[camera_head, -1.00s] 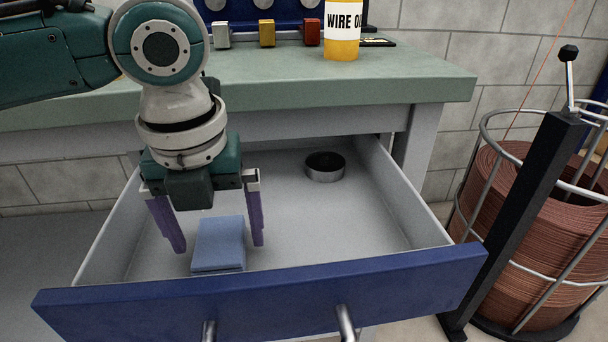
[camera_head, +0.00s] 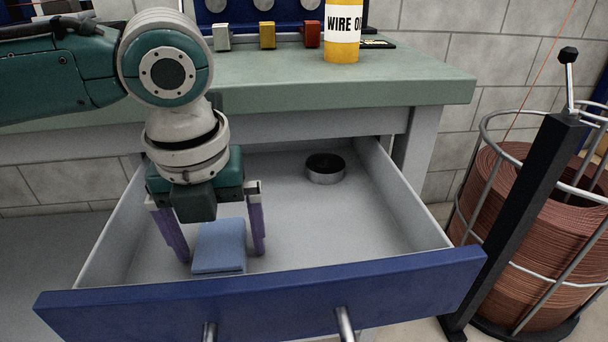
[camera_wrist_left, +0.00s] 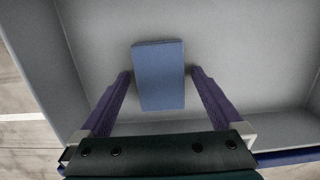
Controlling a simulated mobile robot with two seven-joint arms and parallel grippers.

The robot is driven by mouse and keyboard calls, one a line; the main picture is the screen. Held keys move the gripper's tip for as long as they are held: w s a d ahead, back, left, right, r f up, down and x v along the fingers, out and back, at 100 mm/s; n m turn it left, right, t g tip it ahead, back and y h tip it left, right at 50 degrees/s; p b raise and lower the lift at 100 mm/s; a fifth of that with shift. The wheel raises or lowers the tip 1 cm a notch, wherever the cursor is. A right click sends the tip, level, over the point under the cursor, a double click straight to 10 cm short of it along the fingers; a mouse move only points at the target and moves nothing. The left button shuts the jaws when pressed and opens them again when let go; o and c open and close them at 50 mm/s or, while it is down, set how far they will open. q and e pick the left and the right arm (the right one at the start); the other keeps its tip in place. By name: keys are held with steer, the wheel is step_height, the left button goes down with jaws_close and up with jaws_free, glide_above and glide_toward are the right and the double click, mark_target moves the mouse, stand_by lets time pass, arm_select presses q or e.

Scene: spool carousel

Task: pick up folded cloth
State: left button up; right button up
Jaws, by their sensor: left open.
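The folded cloth (camera_head: 219,248) is a blue, flat, rectangular stack lying in the open drawer, near its front left. It also shows in the left wrist view (camera_wrist_left: 159,76), between the two finger tips. My left gripper (camera_head: 221,256) is open, pointing down, with one purple finger on each side of the cloth. In the left wrist view a small gap shows between each finger and the cloth. I cannot tell how high the fingertips are above the drawer floor. My right gripper is not in view.
The open drawer (camera_head: 310,232) has side walls and a blue front (camera_head: 262,300) with handles. A round metal tin (camera_head: 325,175) sits at its back. The green worktop (camera_head: 420,84) overhangs behind, with a yellow bottle (camera_head: 342,52) on it. A wire cage with a copper spool (camera_head: 540,235) stands at right.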

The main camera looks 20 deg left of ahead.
mark_target(219, 242)
arm_select(q)
steer(key=c, duration=1.3)
steer(key=shift+r+p, duration=3.05)
steer(key=shift+r, duration=7.25)
